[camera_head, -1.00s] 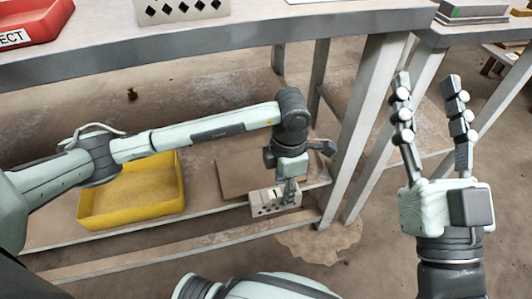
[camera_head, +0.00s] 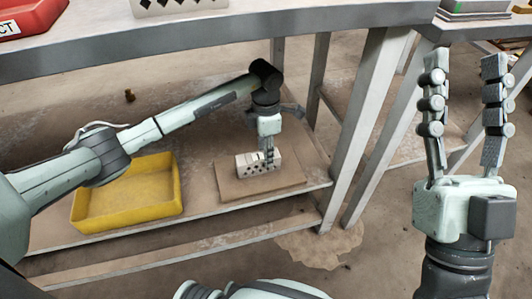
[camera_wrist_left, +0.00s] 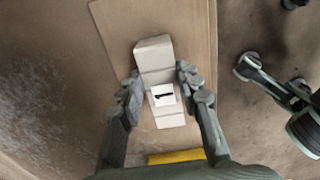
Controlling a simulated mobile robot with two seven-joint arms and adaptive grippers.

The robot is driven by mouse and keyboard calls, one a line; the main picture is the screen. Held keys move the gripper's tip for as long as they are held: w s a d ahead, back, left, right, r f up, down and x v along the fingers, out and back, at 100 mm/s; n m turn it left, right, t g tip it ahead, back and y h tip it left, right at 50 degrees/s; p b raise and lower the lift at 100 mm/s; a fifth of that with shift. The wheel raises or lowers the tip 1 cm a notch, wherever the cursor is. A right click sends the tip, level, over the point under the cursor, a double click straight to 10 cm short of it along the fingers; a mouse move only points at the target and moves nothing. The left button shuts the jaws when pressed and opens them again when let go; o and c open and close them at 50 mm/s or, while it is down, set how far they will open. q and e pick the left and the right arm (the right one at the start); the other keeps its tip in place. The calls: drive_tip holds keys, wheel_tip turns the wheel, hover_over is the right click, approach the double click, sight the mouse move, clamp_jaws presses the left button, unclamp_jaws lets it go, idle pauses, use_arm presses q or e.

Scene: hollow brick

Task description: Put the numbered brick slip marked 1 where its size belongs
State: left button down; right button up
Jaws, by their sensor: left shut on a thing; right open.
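My left gripper (camera_head: 268,158) is shut on a pale brick slip (camera_head: 250,164) with dark diamond holes in its side. The brick is over a flat brown board (camera_head: 290,182) on the lower shelf; I cannot tell whether it touches the board. In the left wrist view the brick (camera_wrist_left: 153,52) sits between the two fingers (camera_wrist_left: 155,95), with a white label carrying a black mark on top. The board (camera_wrist_left: 188,22) shows beneath it. My right gripper (camera_head: 466,65) is open and empty, raised at the right.
A yellow bin (camera_head: 88,208) stands left of the board on the lower shelf (camera_head: 205,228). The grey upper table (camera_head: 200,32) overhangs behind, with another holed piece (camera_head: 178,5) and a red tray (camera_head: 28,18). A table leg (camera_head: 362,130) rises right of the board.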

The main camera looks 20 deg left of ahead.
use_arm(q)
drive_tip(key=shift+f, duration=0.1)
use_arm(e)
drive_tip(key=shift+s+r, duration=0.1)
use_arm(q)
drive_tip(key=c, duration=1.1)
unclamp_jaws()
drive_tip(key=shift+o, duration=0.2)
use_arm(e)
drive_tip(key=shift+s+d+r, duration=0.1)
use_arm(q)
drive_tip(key=shift+r, duration=0.2)
wheel_tip(320, 180, up, 7)
drive_tip(key=shift+r+p, duration=0.15)
drive_tip(key=shift+p, duration=0.5)
use_arm(e)
drive_tip(key=shift+w+a+f+g, duration=0.3)
drive_tip(key=shift+w+f+g, duration=0.2)
drive_tip(key=shift+f, duration=0.05)
drive_tip(key=shift+w+a+f+g, duration=0.3)
drive_tip(key=shift+w+f+g, duration=0.15)
drive_tip(key=shift+f+g, duration=0.1)
